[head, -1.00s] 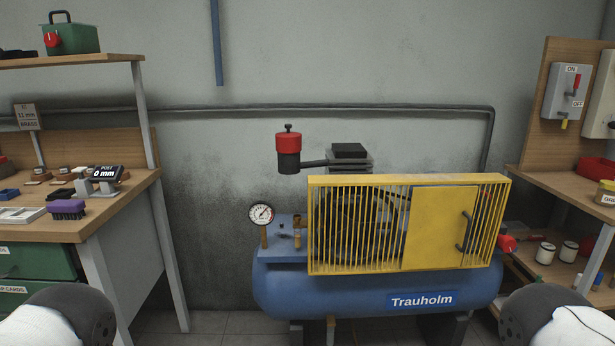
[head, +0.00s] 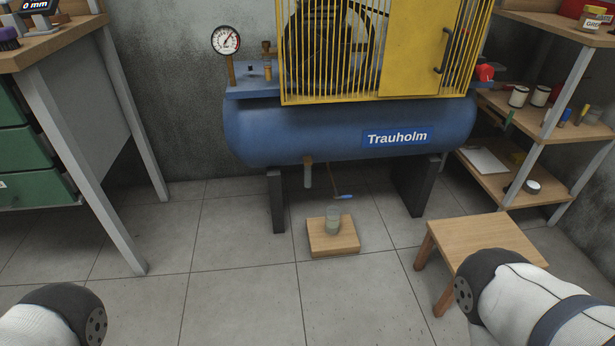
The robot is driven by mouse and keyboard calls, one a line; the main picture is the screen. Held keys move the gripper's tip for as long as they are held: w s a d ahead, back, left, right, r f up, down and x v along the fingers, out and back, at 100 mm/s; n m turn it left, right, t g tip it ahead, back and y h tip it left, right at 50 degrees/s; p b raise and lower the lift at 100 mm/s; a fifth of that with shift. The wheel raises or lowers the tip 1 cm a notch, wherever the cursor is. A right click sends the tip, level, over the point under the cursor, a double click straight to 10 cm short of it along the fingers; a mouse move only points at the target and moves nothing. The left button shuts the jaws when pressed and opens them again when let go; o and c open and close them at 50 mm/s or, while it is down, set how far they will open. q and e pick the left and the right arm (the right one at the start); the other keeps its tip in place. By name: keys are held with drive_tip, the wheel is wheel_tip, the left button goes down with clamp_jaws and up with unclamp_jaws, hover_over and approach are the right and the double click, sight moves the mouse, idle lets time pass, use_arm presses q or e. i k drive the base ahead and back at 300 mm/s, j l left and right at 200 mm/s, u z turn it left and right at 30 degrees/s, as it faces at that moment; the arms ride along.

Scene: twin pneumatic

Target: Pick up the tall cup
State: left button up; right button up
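A clear cup (head: 333,220) stands upright on a small wooden board (head: 334,248) on the floor, below the blue compressor tank. It looks like a glass with something greenish in its lower part, though it is small in view. No other cup shows clearly, so I cannot compare its height. Parts of my two arms show at the lower left and lower right corners. Neither gripper is in view, and both arms are well apart from the cup.
The blue compressor (head: 350,130) with its yellow guard stands over the cup on dark legs. A wooden stool (head: 490,240) is right of the board. A workbench (head: 60,45) is at left, shelving (head: 505,185) at right. The tiled floor (head: 235,270) in front is clear.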

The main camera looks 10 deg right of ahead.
sight(332, 217)
drive_tip(key=i+l, duration=0.1)
drive_tip(key=i, duration=1.2)
